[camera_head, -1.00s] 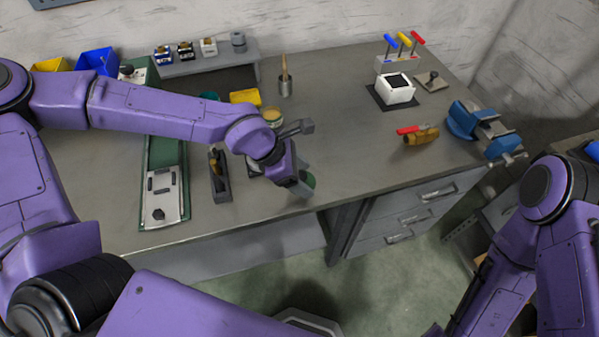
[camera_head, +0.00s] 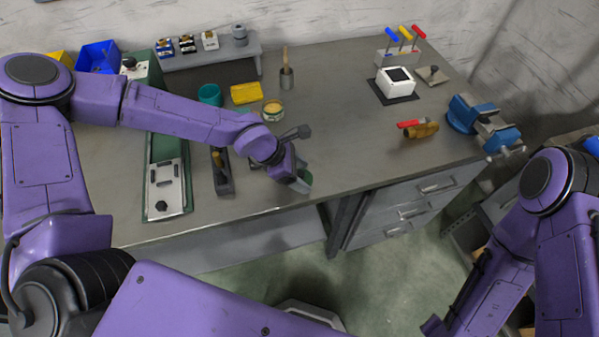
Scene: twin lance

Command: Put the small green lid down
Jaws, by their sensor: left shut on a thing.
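My left gripper (camera_head: 298,182) is near the front edge of the grey workbench (camera_head: 345,165), in the middle of the head view. It is shut on the small green lid (camera_head: 306,177), which shows only as a small green patch by the fingers. The gripper hides most of the lid, and I cannot tell whether it touches the bench. My right arm is at the lower right, but its gripper does not show.
A hand plane (camera_head: 222,174) and a green machine bed (camera_head: 165,190) lie left of the gripper. A round tin (camera_head: 273,110), yellow block (camera_head: 246,93) and teal cup (camera_head: 210,95) stand behind. A blue vise (camera_head: 484,122) is at the right.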

